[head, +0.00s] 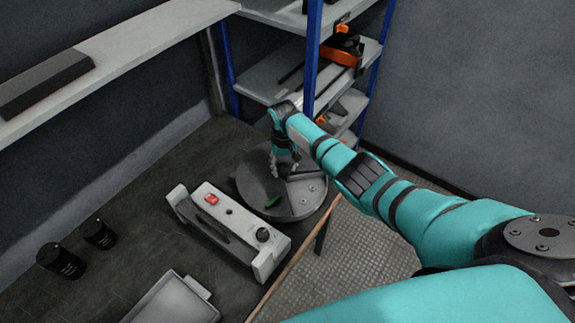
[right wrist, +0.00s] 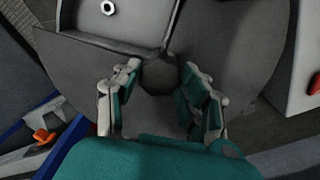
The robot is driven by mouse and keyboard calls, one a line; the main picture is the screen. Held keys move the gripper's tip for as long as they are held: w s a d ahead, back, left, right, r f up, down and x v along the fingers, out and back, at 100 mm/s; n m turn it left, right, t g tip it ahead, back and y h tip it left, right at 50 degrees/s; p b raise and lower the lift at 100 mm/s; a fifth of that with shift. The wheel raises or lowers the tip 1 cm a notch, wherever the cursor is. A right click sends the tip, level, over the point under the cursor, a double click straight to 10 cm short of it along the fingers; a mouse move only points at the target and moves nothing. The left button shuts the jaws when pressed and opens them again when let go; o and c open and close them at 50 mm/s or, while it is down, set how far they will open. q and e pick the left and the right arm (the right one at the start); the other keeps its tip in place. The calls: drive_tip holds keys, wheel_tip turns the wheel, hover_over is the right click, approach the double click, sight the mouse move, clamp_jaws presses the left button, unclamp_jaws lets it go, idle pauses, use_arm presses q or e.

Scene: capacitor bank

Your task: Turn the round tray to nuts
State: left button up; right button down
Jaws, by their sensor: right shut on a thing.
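The round tray (head: 312,208) is grey and sits at the far right corner of the dark workbench. It has raised dividers. Small light pieces lie in its near right section, and a green piece lies at its near left. My right gripper (head: 285,168) reaches down over its middle. In the right wrist view my right gripper (right wrist: 160,70) has its fingers on both sides of the dark centre knob (right wrist: 158,78), shut on it. That view also shows the round tray (right wrist: 232,50), with one hex nut (right wrist: 107,7) in the section at the top. My left gripper is not in view.
A grey box with a red switch (head: 211,199) and a black knob stands left of the tray, close to it. Two black cylinders (head: 99,233) and a light grey bin (head: 172,304) are on the bench. A blue-post shelf (head: 312,60) stands behind.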

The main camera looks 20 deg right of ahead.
drive_tip(key=shift+w+r+m, duration=0.1)
drive_tip(key=shift+m, duration=0.2)
idle(0.4)
drive_tip(key=c, duration=0.7)
unclamp_jaws()
wheel_tip(320, 180, up, 12)
